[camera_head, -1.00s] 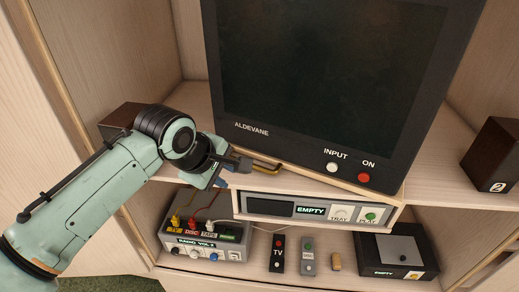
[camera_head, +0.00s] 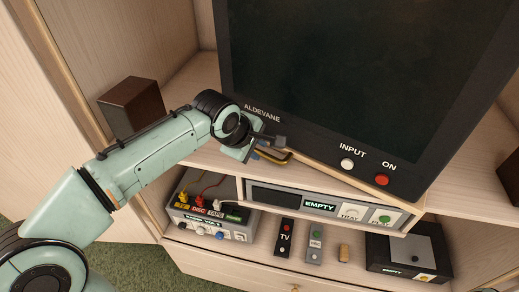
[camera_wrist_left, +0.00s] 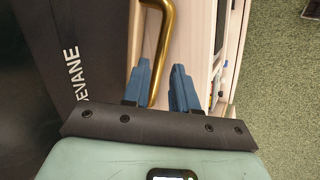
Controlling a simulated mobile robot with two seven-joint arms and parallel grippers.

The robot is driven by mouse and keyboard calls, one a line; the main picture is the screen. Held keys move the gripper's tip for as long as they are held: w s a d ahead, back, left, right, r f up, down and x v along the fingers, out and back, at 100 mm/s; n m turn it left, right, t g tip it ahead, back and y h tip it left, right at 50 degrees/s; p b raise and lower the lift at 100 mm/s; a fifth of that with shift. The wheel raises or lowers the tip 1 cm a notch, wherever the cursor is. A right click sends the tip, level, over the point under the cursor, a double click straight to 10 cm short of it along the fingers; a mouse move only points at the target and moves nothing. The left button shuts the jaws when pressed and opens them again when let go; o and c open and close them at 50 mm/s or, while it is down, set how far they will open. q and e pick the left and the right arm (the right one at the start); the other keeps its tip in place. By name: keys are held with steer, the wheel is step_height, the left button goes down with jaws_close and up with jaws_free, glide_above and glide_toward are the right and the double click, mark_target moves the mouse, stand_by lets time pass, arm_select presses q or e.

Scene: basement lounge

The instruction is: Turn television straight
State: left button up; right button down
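The television (camera_head: 330,60) is a large dark set labelled ALDEVANE, with INPUT and ON buttons. It sits askew on a thin wooden board (camera_head: 330,178) whose front edge runs at a slant to the shelf. A brass handle (camera_head: 278,157) is at the board's front left; it also shows in the left wrist view (camera_wrist_left: 167,28). My left gripper (camera_head: 268,146) is at this handle. My right gripper is not in view.
A brown box (camera_head: 131,105) stands left of the television, behind my left arm. The front of the cabinet is open.

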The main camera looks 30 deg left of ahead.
mark_target(262, 153)
arm_select(q)
steer(key=shift+x, duration=1.5)
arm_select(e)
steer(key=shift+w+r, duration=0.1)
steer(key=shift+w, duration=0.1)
arm_select(q)
steer(key=shift+c, duration=0.2)
